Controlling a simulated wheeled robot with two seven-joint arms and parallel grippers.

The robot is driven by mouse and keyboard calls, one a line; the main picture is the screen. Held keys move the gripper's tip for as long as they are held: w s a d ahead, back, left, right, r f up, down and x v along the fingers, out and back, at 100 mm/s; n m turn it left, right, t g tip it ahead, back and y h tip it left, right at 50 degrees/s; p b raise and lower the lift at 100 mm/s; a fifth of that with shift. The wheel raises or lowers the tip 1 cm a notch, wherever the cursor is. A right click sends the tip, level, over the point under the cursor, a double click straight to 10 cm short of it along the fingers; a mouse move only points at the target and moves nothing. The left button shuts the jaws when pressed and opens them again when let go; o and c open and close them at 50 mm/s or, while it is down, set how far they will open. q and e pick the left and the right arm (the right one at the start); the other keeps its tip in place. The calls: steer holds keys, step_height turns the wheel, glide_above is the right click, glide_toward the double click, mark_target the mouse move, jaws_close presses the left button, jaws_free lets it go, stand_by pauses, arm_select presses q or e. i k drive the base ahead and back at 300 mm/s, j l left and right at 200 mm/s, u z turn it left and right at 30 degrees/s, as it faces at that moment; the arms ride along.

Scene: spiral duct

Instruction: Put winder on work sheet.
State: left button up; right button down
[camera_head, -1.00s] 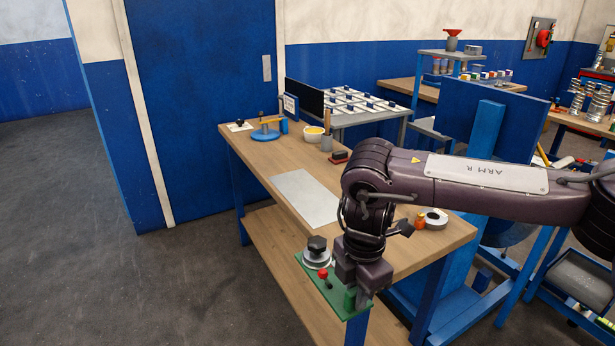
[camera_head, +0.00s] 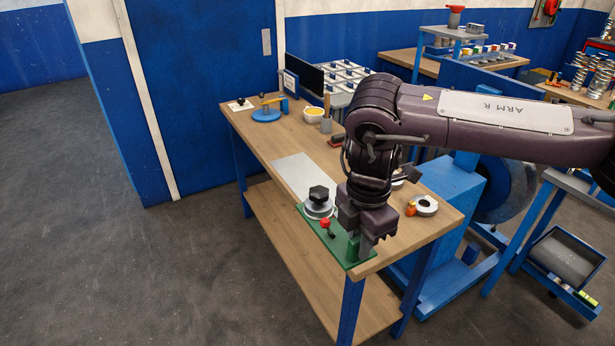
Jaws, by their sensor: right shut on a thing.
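The winder is a green plate (camera_head: 341,248) with a silver disc and black knob (camera_head: 318,200) and a red-knobbed lever (camera_head: 326,224). It is over the near end of the wooden bench. My right gripper (camera_head: 361,244) points down and is shut on the winder at the plate's right end, hiding part of it. I cannot tell whether the plate touches the bench top. The work sheet, a plain grey sheet (camera_head: 296,172), lies flat on the bench just beyond the winder. The plate's far end is close to the sheet's near edge. My left gripper is not in view.
The bench (camera_head: 262,139) carries a blue round fixture (camera_head: 267,115), a yellow-filled bowl (camera_head: 313,115) and a grey cup (camera_head: 326,125) at its far end. A tape roll (camera_head: 426,206) and a small orange item (camera_head: 411,208) lie right of my gripper.

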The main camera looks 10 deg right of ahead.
mark_target(308, 179)
steer(key=i, duration=1.5)
